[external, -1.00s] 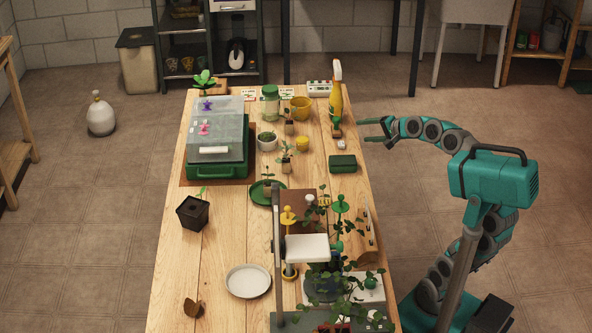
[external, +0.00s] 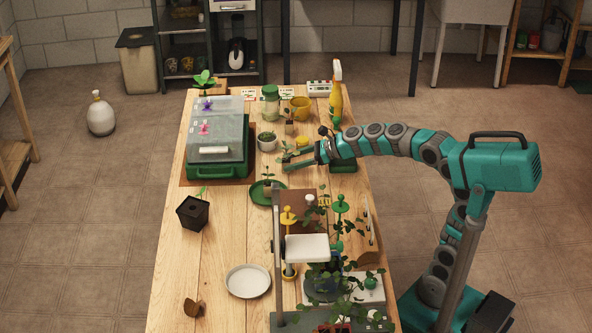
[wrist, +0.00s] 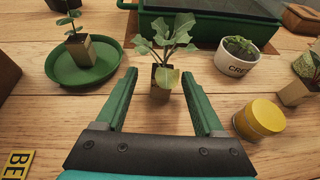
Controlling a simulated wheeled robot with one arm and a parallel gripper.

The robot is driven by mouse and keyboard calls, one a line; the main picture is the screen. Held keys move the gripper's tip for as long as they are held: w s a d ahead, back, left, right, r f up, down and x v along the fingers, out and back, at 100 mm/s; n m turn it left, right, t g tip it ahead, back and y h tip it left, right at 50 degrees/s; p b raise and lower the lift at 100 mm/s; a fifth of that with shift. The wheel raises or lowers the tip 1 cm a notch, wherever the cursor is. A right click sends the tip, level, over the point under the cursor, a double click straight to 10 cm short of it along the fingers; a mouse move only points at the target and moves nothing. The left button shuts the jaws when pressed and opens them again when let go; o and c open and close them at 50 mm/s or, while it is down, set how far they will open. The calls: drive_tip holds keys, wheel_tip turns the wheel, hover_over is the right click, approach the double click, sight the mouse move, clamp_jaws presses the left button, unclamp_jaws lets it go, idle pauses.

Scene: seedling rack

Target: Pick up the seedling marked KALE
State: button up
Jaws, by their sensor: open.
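A seedling (wrist: 165,40) with broad grey-green, lobed leaves stands upright in a small brown pot (wrist: 160,91) on the wooden table, straight ahead in the wrist view. No marking on its pot can be read. My gripper (wrist: 159,76) is open, with one green finger on each side of the seedling, its tips near the pot. I cannot tell whether they touch it. In the external view my gripper (external: 284,161) is low over the table at this plant, which is partly hidden by the fingers. Another seedling (wrist: 78,38) stands in a pot on a green saucer (wrist: 103,75).
A white bowl marked CRESS, partly readable (wrist: 232,64), and a yellow jar (wrist: 262,118) stand right of my gripper. Another small pot (wrist: 298,92) is at the right edge. A green tray (wrist: 205,38) lies behind. A yellow tag (wrist: 17,165) is at lower left.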

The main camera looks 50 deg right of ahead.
sight(279, 171)
drive_tip(key=x, duration=0.3)
drive_tip(key=b+x, duration=0.1)
drive_tip(key=x, duration=0.1)
drive_tip(key=shift+d+f, duration=0.15)
drive_tip(key=shift+f, duration=0.1)
drive_tip(key=shift+r, duration=0.1)
clamp_jaws()
